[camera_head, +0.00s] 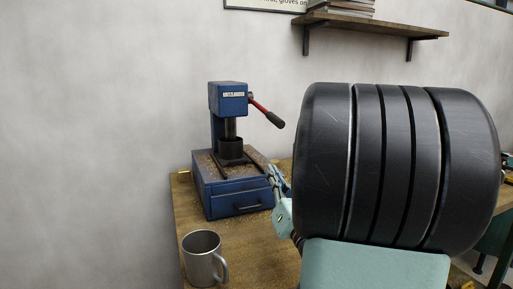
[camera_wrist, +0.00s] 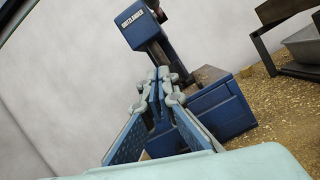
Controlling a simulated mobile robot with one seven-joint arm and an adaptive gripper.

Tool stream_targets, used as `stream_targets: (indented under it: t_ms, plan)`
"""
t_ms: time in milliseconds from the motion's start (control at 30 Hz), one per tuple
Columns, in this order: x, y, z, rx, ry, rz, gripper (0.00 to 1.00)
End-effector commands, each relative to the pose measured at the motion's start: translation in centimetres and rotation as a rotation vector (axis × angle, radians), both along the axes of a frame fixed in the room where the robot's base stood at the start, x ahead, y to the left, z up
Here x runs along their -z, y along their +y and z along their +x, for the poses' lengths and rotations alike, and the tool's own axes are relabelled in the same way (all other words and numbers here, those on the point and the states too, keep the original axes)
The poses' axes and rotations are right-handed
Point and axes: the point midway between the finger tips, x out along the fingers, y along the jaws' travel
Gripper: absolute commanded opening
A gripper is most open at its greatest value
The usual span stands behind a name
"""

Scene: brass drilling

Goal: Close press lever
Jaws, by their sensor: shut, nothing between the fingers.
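The blue press (camera_head: 229,98) stands on its blue drawer base (camera_head: 232,190) on the wooden bench. Its lever (camera_head: 267,112), a red rod with a black grip, slopes down to the right from the press head. In the wrist view the press head (camera_wrist: 138,24) is tilted at the top, and I cannot make out the lever there. My gripper (camera_head: 272,174) is at the right of the base, below the lever and apart from it in the picture. In the wrist view its fingertips (camera_wrist: 161,73) meet, with nothing between them. My dark arm hides the bench to the right.
A grey metal mug (camera_head: 202,259) stands on the bench (camera_head: 247,250) in front of the press. A wall shelf (camera_head: 375,25) holds stacked books at the top right. In the wrist view a metal tray (camera_wrist: 303,44) sits at the right. Brass chips litter the bench.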

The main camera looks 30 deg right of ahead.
Motion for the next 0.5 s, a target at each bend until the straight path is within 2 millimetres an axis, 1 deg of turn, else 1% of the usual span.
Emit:
stream_targets:
  t_ms: [33,100,233,367,467,500]
  plan:
    - [0.3,-0.7,-0.9,0.029,-0.017,-0.043,0.0]
    - [0.0,-1.1,-1.6,0.056,-0.035,-0.089,0.0]
    - [-0.5,-1.4,-2.1,0.077,-0.051,-0.133,0.0]
    - [-1.1,-1.7,-1.2,0.078,-0.051,-0.138,0.0]
    - [-1.8,-2.1,0.2,0.077,-0.052,-0.137,0.0]
    - [-2.1,-2.3,1.0,0.076,-0.051,-0.138,0.0]
